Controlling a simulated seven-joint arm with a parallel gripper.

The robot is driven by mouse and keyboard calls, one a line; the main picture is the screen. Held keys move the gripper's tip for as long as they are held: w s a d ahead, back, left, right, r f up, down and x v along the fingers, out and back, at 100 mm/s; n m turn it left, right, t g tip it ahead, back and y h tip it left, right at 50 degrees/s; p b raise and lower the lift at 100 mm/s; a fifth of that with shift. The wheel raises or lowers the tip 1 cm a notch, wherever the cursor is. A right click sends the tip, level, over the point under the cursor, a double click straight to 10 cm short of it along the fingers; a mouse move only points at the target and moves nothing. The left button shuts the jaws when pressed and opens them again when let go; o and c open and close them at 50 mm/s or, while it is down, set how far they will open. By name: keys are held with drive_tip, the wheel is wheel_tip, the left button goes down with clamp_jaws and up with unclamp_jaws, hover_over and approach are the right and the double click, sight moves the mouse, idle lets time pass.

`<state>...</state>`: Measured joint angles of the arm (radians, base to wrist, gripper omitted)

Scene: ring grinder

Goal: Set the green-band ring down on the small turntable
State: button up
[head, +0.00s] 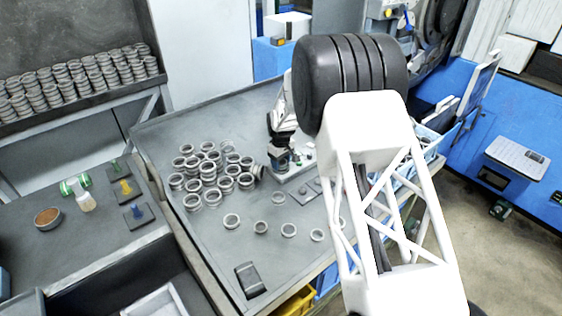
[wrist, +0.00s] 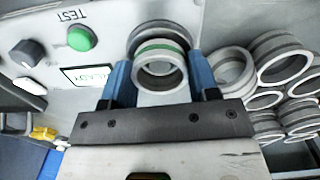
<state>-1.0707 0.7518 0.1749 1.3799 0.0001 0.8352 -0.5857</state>
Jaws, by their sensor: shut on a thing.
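In the wrist view, my gripper (wrist: 161,70) has a blue finger on each side of a grey metal ring with a green band (wrist: 158,52). The gripper is shut on this ring, and its open bore faces the camera. A round grey and dark rim (wrist: 158,28) shows directly beyond the ring, over the pale plate of the test unit. It may be the small turntable; the held ring hides part of it, and I cannot tell whether they touch. In the head view, my gripper (head: 283,157) is low beside the test unit, and the held ring cannot be made out clearly.
The test unit has a green button (wrist: 80,38), a black knob (wrist: 27,53) and a small display (wrist: 86,77). A pile of grey rings (head: 208,170) stands close beside the gripper. Several single rings (head: 232,221) lie spread across the grey table (head: 190,268). The table's front has free room.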

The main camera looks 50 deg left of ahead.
drive_tip(key=o, duration=1.1)
drive_tip(key=shift+r, duration=0.1)
drive_tip(key=shift+r, duration=3.8)
